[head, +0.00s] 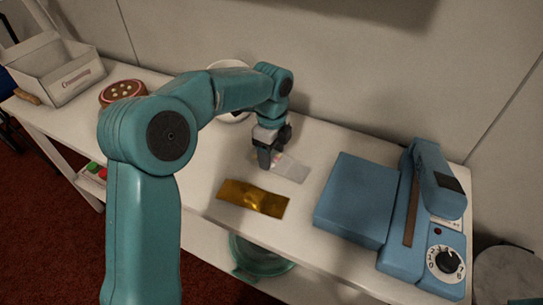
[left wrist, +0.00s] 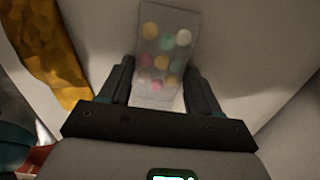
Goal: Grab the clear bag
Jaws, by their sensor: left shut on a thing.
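The clear bag (head: 291,169) is a flat, see-through packet on the white table, behind the gold bag. In the left wrist view the clear bag (left wrist: 165,42) holds several round pieces in pink, yellow, green and white. My left gripper (head: 267,160) points down at the left end of the clear bag. In the left wrist view the fingers of my left gripper (left wrist: 158,72) stand on both sides of the bag's near end and are shut on it. The bag still appears to lie at table level. My right gripper is not in view.
A gold bag (head: 253,198) lies just in front. A blue sealing machine (head: 360,195) with a dial stands at the right. A teal bowl (head: 262,262) sits below the tabletop.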

